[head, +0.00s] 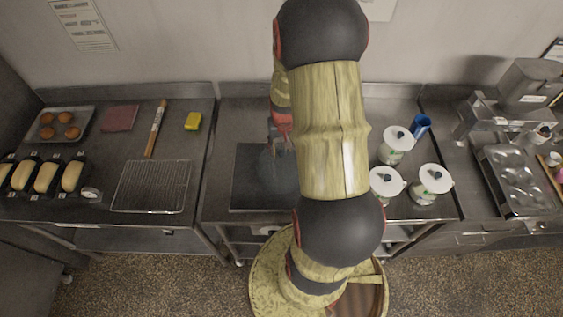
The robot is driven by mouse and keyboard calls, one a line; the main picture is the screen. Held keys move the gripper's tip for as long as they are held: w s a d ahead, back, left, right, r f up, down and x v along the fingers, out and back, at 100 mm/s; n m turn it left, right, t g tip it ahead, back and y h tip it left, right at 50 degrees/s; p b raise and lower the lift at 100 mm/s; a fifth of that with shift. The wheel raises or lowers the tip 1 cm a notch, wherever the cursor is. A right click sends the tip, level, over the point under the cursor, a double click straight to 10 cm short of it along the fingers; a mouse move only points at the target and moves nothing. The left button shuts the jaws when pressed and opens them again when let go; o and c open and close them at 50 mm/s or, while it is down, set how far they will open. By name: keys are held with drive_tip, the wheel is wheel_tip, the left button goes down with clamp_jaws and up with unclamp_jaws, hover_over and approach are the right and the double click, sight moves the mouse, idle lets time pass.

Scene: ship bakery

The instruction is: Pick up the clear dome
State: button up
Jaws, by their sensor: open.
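My gripper (281,143) is over the middle counter, pointing down at a dark mat (248,190). A faint, see-through shape that looks like the clear dome (271,166) is on the mat just below my gripper. Its outline is hard to make out against the dark surface. My arm hides the right part of the mat and perhaps part of the dome. My gripper is open, and I cannot tell whether its fingers touch the dome.
Several white lidded canisters (431,181) and a blue cup (421,124) stand right of my arm. On the left counter are a wire rack (152,187), a rolling pin (155,128), a yellow sponge (193,121), a bun tray (82,122) and loaves (46,177). A metal tray (512,180) is far right.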

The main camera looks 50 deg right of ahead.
sight(282, 152)
drive_tip(key=shift+w+d+f, duration=0.1)
drive_tip(key=shift+f, duration=0.65)
drive_tip(key=shift+w+d+f, duration=0.1)
drive_tip(key=shift+f, duration=0.65)
drive_tip(key=shift+c, duration=1.2)
drive_tip(key=c, duration=0.8)
clamp_jaws()
